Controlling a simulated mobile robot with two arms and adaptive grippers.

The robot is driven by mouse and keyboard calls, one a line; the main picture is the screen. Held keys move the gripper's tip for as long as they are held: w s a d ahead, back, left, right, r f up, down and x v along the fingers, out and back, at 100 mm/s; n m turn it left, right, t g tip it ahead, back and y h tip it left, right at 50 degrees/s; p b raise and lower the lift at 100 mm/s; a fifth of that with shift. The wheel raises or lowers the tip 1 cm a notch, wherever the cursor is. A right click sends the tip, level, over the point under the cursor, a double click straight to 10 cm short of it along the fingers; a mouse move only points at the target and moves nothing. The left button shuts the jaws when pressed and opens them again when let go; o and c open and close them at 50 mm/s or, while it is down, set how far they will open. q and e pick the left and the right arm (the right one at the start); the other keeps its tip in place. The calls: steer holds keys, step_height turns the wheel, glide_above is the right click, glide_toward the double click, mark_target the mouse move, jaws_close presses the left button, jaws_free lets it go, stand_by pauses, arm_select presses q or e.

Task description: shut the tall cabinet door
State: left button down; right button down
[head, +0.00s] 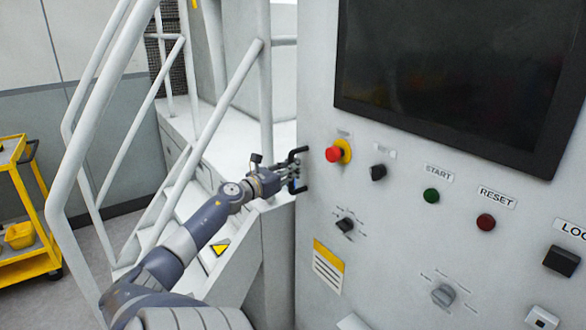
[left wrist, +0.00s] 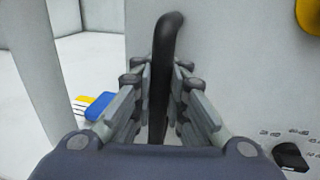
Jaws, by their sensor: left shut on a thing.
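The tall cabinet (head: 318,215) has a light grey front that fills the right half of the head view. A black bar handle (head: 299,151) is fixed at its left edge. My left gripper (head: 292,175) reaches in from the left and is shut on this handle. In the left wrist view the black handle (left wrist: 168,45) stands upright between the two fingers, and its top bends toward the grey panel. The fingers hide part of it. The cabinet's far edges are out of view, so I cannot tell how far the door is open. My right gripper is not in view.
The cabinet front carries a dark screen (head: 450,70), a red emergency button (head: 334,154), a green start button (head: 431,195) and several knobs. White stair railings (head: 140,130) stand close to my left arm. A yellow cart (head: 35,225) is at the far left, with clear floor beside it.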

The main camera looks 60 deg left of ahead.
arm_select(q)
steer(key=shift+w+d, duration=0.1)
steer(key=c, duration=1.6)
jaws_free()
steer(key=shift+w, duration=0.15)
steer(key=shift+w+f, duration=0.1)
steer(key=shift+w, duration=0.15)
steer(key=shift+s, duration=0.45)
steer(key=v, duration=1.1)
steer(key=shift+d, duration=0.15)
steer(key=shift+s, duration=0.1)
